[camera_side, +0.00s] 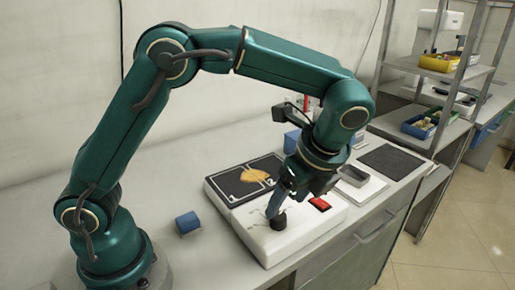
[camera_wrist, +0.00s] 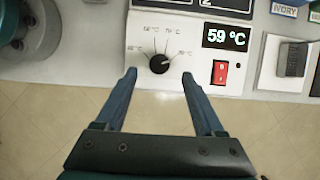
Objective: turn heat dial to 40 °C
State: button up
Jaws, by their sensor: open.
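The heat dial is a round black knob (camera_wrist: 159,64) on the white front panel of the heater (camera_wrist: 140,35); in the side view the knob (camera_side: 279,221) is near the panel's front edge. Small temperature marks surround it, and its pointer appears turned toward the right. The display (camera_wrist: 227,36) reads 59 °C. My gripper (camera_wrist: 163,72) is open, with its two fingers apart and on either side below the knob in the wrist view. In the side view my gripper (camera_side: 277,208) is low over the panel beside the knob. I cannot tell whether a finger touches it.
A red rocker switch (camera_wrist: 220,73) sits right of the dial, close to the right finger. Dark heating plates with an orange-brown item (camera_side: 255,176) lie behind the panel. A grey block (camera_wrist: 292,60) is at the right.

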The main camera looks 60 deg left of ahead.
aim_at(279, 215)
jog(key=shift+x, duration=2.4)
grip_shut()
